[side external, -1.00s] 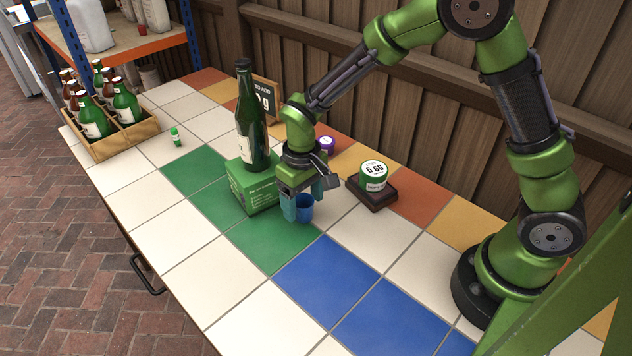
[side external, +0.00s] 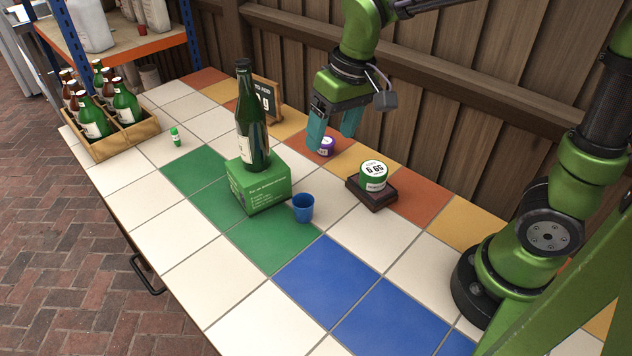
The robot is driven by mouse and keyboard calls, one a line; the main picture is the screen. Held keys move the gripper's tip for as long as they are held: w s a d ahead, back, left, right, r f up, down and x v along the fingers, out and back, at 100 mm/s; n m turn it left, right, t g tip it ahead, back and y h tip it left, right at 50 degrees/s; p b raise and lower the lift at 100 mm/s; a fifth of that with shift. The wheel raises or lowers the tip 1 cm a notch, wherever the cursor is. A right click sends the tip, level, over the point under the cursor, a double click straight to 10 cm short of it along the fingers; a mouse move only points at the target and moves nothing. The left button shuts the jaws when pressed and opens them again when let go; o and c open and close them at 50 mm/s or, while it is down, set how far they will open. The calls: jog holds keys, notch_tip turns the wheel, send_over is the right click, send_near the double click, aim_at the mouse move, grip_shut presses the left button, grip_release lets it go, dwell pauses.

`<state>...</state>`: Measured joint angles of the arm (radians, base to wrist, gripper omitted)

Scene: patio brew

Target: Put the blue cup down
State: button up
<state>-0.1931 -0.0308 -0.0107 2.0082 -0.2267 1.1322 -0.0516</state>
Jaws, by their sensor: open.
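The blue cup (side external: 303,209) stands upright on the tiled counter, just right of the green box (side external: 262,190) and close to the edge between green and white tiles. My gripper (side external: 334,143) is open and empty, raised above and behind the cup, clear of it. Its teal fingers point down, and in the picture they overlap the purple-lidded jar (side external: 326,147). Nothing shows between the fingers.
A dark green bottle (side external: 252,120) stands on the green box. A green-and-white round device (side external: 373,175) sits on a dark block (side external: 371,194). A wooden crate of bottles (side external: 112,136) is far left. The front tiles are clear.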

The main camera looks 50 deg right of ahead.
jog(key=s+d+r+m+t, duration=0.1)
jog(key=s+d+r+t, duration=0.1)
jog(key=s, duration=0.3)
jog(key=s+d+r+m+t, duration=0.1)
jog(key=s+d+r+t, duration=0.1)
jog(key=s, duration=0.3)
jog(key=shift+t+y, duration=0.3)
jog(key=shift+y, duration=0.1)
jog(key=shift+s+d+m+t, duration=0.2)
jog(key=shift+s+m+t, duration=0.1)
jog(key=shift+s, duration=0.2)
jog(key=shift+c, duration=1.3)
